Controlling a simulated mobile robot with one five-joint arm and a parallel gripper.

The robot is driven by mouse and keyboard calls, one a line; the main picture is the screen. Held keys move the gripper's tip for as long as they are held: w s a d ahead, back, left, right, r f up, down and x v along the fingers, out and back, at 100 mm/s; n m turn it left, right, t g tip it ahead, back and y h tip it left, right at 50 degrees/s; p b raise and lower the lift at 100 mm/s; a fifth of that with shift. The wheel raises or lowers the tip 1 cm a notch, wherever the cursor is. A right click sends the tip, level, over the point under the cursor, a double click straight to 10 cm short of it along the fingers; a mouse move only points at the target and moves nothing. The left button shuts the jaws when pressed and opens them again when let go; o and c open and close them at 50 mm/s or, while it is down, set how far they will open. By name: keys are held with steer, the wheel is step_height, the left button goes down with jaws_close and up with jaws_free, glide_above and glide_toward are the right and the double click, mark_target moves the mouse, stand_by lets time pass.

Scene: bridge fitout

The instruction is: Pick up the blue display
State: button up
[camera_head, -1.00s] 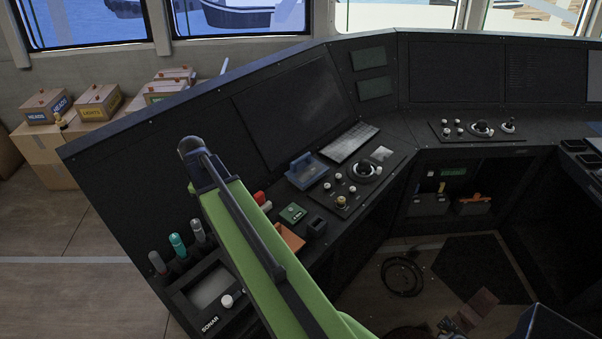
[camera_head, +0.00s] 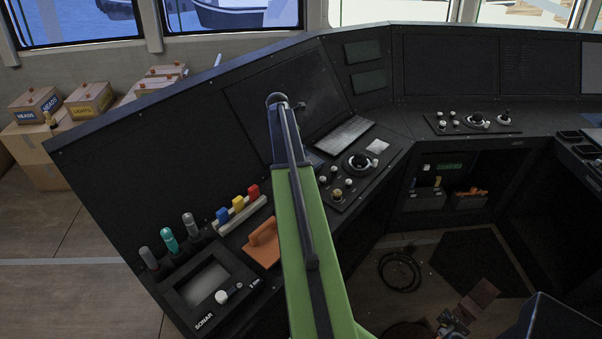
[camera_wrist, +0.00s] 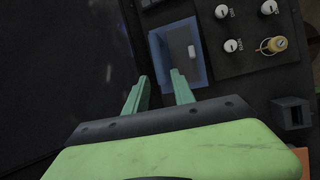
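The blue display (camera_wrist: 172,58) lies on the dark console in the wrist view, a blue rectangle with a small pale block on its face. My gripper (camera_wrist: 158,86) is open and empty, its two green fingers spread at the display's near left edge. The right finger overlaps the display's lower edge in the picture; I cannot tell whether it touches. In the head view my green arm covers most of the display, and only a sliver of blue (camera_head: 317,160) shows beside it. My fingers are hidden there.
A keyboard (camera_head: 345,135) and a knob panel (camera_head: 355,172) are right of the display. An orange handled block (camera_head: 263,245), a row of blue, yellow and red pieces (camera_head: 238,207) and a sonar unit (camera_head: 208,283) are nearer. A dark screen (camera_head: 308,90) stands behind.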

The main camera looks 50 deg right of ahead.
steer(key=b+x, duration=0.4)
steer(key=x, duration=0.3)
steer(key=shift+a+b, duration=0.1)
steer(key=shift+b, duration=0.3)
steer(key=shift+f, duration=0.3)
steer(key=shift+d, duration=0.25)
steer(key=b+x, duration=0.5)
steer(key=shift+w+d, duration=0.15)
steer(key=shift+w, duration=0.1)
steer(key=shift+r, duration=0.25)
steer(key=shift+c, duration=0.2)
jaws_close()
steer(key=shift+d, duration=0.1)
